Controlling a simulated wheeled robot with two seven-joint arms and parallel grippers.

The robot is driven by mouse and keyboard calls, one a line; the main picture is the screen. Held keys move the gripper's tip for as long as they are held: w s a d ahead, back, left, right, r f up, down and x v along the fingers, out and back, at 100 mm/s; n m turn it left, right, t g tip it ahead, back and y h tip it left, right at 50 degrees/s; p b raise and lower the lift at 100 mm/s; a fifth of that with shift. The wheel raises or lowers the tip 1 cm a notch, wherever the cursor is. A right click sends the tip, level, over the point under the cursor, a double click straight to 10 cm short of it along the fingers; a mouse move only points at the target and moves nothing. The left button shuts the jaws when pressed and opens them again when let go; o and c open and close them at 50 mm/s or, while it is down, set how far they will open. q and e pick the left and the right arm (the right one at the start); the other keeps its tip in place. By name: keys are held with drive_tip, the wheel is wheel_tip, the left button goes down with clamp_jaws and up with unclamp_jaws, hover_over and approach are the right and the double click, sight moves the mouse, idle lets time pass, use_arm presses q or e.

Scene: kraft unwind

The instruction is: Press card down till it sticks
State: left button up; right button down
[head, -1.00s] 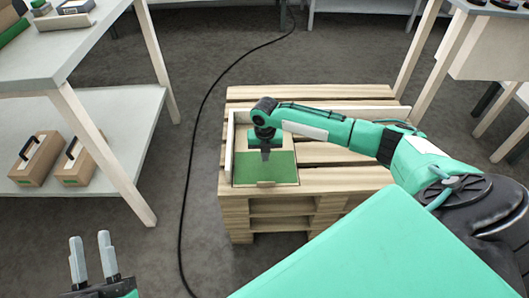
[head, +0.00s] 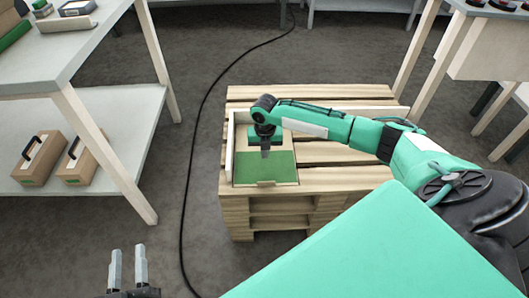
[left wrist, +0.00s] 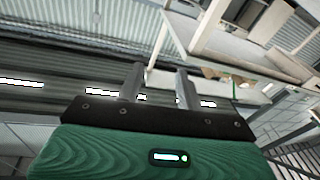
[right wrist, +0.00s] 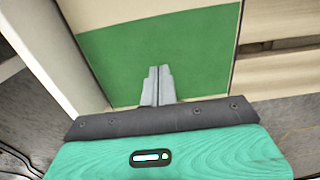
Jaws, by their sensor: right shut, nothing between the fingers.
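The card (head: 272,173), a flat piece with a green part and a paler part behind it, lies on the pallet inside a low wooden corner frame. The green part fills much of the right wrist view (right wrist: 205,55). My right gripper (head: 265,155) points down over the card, its fingers shut together and empty. Its fingertips (right wrist: 157,70) show against the green part; whether they touch it I cannot tell. My left gripper (head: 128,250) is away from the card at the lower left of the head view, with its two fingers apart and nothing between them (left wrist: 157,80).
The pallet (head: 340,180) stands on the grey floor, with a raised wooden rail (head: 229,150) at the card's left. A white table (head: 75,60) with a lower shelf holding boxes (head: 40,157) stands at left. A black cable (head: 190,150) runs across the floor between them.

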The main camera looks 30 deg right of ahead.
drive_tip(key=shift+r+p, duration=0.8)
drive_tip(key=shift+p, duration=0.1)
drive_tip(key=shift+r+p, duration=0.35)
drive_tip(key=shift+p, duration=0.05)
drive_tip(key=shift+r+p, duration=0.45)
drive_tip(key=shift+p, duration=0.05)
use_arm(q)
drive_tip(key=s+a+f+g+y, duration=0.1)
drive_tip(key=s+f+g+y, duration=0.1)
drive_tip(key=s+f+g, duration=0.2)
wheel_tip(320, 180, down, 4)
drive_tip(key=g, duration=0.3)
drive_tip(key=shift+a+g, duration=0.3)
drive_tip(key=shift+a, duration=0.1)
drive_tip(key=shift+w+r+m, duration=0.1)
drive_tip(key=shift+m, duration=0.2)
use_arm(e)
drive_tip(key=shift+r, duration=0.15)
